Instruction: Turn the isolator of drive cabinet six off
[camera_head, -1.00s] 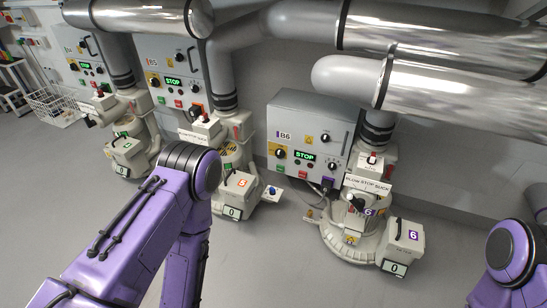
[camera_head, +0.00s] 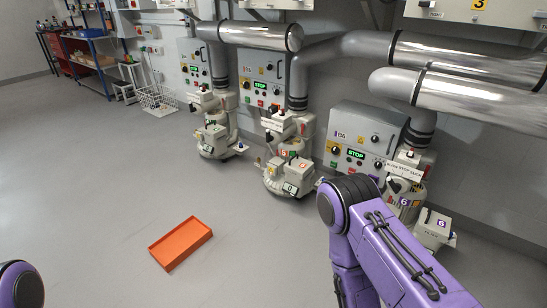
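Drive cabinet B6 (camera_head: 376,121) is a grey wall box at right of centre, below the large silver pipes. Its front has a lit green STOP display (camera_head: 356,155), a black rotary knob on a yellow plate (camera_head: 335,149) at the left, and a black knob (camera_head: 378,165) at the right. Small buttons sit below the display. The knob positions are too small to read. My purple right arm rises in front of the floor below the cabinet and hides part of the blower six area. Neither gripper shows; only arm links are visible.
Blower six (camera_head: 432,231) with its purple 6 label stands right of my arm. Two more blowers (camera_head: 290,176) (camera_head: 214,138) and their cabinets stand further left. An orange tray (camera_head: 181,243) lies on the open floor. A wire basket (camera_head: 157,99) and shelving (camera_head: 88,60) are at the back left.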

